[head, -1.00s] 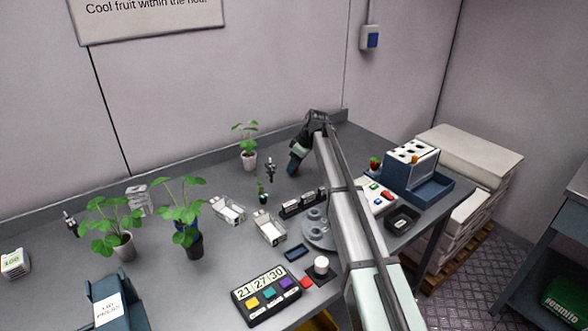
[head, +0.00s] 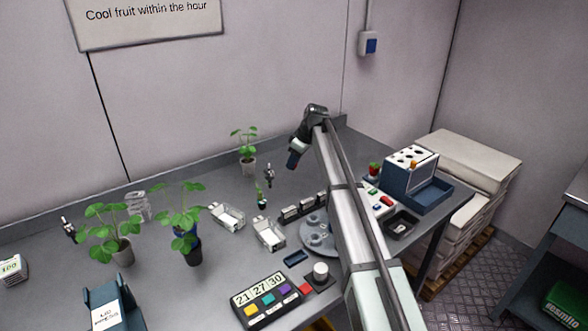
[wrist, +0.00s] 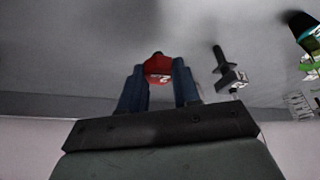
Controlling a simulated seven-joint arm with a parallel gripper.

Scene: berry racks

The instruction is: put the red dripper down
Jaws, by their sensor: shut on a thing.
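The red dripper (wrist: 158,66) shows in the wrist view as a red piece with a white mark. It sits between the two blue fingers of my gripper (wrist: 159,80), which is shut on it. In the head view my gripper (head: 293,161) hangs over the back part of the grey bench (head: 330,170), right of the plant by the wall. I cannot clearly make out the dripper in that view, and the gap below it is hard to judge.
A dark stake-like piece (wrist: 226,72) stands close beside my gripper; the head view shows a similar piece (head: 269,174). A potted plant (head: 249,165) is behind it. A dark rack (head: 303,207) and clear trays (head: 228,215) are in front. Bench behind the rack looks free.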

